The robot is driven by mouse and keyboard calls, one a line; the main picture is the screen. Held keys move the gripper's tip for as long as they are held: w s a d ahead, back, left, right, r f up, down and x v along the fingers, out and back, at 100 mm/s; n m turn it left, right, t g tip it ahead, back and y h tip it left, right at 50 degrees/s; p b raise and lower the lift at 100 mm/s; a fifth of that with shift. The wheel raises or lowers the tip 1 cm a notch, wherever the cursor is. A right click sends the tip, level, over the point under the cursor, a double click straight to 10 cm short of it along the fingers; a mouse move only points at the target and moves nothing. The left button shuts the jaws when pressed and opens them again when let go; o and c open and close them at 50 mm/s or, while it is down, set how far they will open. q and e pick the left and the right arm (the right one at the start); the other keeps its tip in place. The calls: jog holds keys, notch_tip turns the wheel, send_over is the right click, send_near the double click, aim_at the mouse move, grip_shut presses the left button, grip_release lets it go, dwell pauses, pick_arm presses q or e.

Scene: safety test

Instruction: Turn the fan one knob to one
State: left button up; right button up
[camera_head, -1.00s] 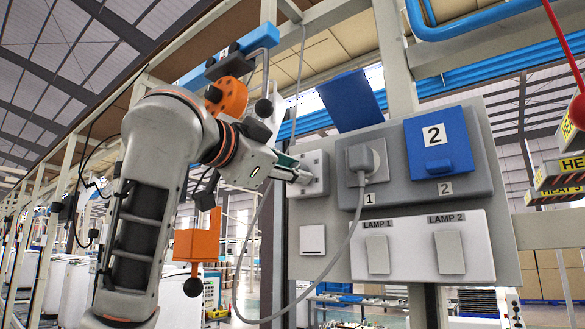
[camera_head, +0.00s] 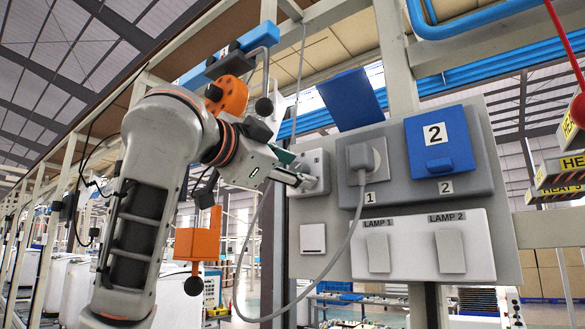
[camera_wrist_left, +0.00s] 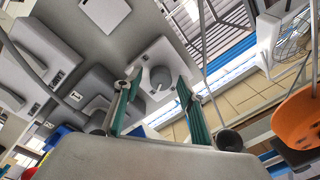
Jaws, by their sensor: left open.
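A light grey knob plate (camera_head: 319,161) is at the upper left of the panel. In the left wrist view a round grey knob (camera_wrist_left: 160,78) stands out from this plate; in the head view the gripper mostly hides it. No fan label or setting marks can be read. My left gripper (camera_head: 302,179) is at the plate's front. In the left wrist view the open green-sided fingers of my left gripper (camera_wrist_left: 157,92) are on either side of the knob. I cannot tell whether they touch it. My right gripper is not in view.
Right of the knob plate, a plug (camera_head: 364,158) with a hanging grey cable (camera_head: 343,248) sits in socket 1. A blue cover (camera_head: 438,141) marked 2 is beside it. Lamp switches (camera_head: 378,253) are below. A blank white switch (camera_head: 312,238) is under the knob plate.

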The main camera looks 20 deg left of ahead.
pick_arm(q)
jog(key=shift+s, duration=0.1)
jog(key=v, duration=1.1)
jog(key=shift+s, duration=0.4)
jog(key=shift+a+f, duration=0.15)
